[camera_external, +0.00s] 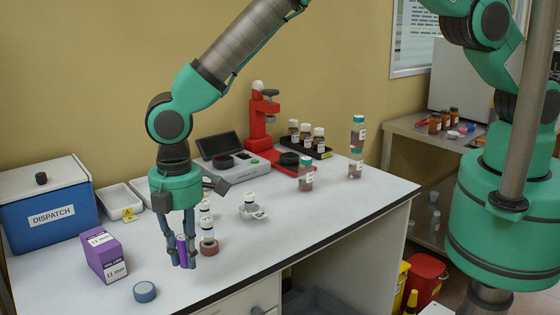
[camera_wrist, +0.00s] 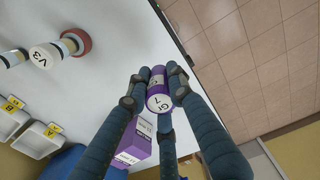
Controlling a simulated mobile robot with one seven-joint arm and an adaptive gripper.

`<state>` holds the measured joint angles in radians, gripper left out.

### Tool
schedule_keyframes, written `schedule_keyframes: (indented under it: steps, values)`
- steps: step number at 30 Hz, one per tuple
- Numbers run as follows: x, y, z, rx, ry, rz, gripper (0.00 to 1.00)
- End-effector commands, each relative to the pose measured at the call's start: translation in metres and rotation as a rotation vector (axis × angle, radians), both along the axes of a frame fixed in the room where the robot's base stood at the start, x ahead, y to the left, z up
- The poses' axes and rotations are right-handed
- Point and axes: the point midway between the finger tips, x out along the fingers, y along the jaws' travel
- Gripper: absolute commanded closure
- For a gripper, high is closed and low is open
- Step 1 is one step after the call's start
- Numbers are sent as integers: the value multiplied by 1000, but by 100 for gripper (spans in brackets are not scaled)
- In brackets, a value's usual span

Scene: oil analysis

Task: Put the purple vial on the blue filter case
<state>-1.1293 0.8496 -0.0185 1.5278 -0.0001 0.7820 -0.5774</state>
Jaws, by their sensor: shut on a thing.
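The purple vial (camera_external: 182,249) is upright between the fingers of my gripper (camera_external: 182,262), above the front part of the bench. In the wrist view the vial (camera_wrist: 158,90) shows its white cap, marked with a 7, and the three fingers of my gripper (camera_wrist: 156,82) close around it. The blue filter case (camera_external: 144,292) is a small round blue-grey disc near the bench's front edge, left of and nearer the camera than my gripper. I cannot make it out in the wrist view.
A purple box (camera_external: 103,257) stands left of my gripper. A white-capped vial on a red-brown ring (camera_external: 209,248) stands close on the right. A blue DISPATCH box (camera_external: 48,213) and white trays (camera_external: 121,199) are behind left. The bench (camera_external: 270,265) is clear at front right.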

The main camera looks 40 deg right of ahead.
Motion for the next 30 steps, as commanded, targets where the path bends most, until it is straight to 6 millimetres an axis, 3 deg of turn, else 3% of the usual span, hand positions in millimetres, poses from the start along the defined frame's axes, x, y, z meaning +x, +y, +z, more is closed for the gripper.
schedule_keyframes:
  steps: [21, 30]
  values:
    - [40, 77, -8, 0, 0, 0, 97]
    - [45, 88, -9, 0, 0, 0, 97]
